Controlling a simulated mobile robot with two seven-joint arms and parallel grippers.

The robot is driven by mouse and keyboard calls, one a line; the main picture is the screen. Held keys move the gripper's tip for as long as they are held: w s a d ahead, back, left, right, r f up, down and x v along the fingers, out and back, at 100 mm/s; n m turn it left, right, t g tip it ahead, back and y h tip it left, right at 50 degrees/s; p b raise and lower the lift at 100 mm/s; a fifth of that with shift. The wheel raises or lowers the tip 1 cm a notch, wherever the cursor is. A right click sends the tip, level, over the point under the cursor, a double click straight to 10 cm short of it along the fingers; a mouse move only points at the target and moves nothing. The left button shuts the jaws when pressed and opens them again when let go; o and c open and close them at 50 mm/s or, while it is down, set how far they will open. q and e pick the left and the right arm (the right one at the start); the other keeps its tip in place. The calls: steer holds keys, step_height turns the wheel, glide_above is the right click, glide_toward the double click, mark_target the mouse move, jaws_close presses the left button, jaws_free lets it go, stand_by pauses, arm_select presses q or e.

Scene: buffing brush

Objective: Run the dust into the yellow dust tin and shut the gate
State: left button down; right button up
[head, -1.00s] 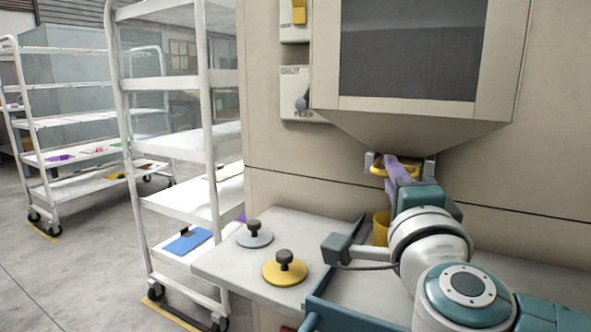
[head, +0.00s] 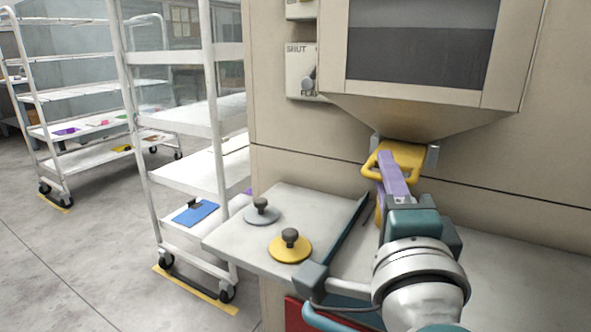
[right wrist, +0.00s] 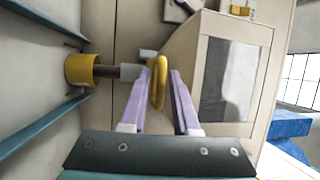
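The yellow slide gate (head: 408,152) sits under the hopper mouth, between two grey brackets, drawn partly out towards me. In the right wrist view the handle (right wrist: 158,85) lies between the fingertips (right wrist: 161,72), close against the left one. The yellow dust tin (right wrist: 78,70) shows there beside a grey spout (right wrist: 118,72); in the head view my gripper mostly hides it. Whether dust is in it cannot be seen. My left gripper is not in view.
A grey-rimmed lid (head: 262,211) and a yellow lid (head: 290,246), both with black knobs, lie on the pale bench (head: 235,236). A lever panel marked SHUT (head: 301,70) is on the machine. A white shelf cart (head: 190,175) stands to the left.

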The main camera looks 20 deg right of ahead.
steer(key=shift+o, duration=0.8)
steer(key=v, duration=1)
steer(key=shift+p, duration=0.3)
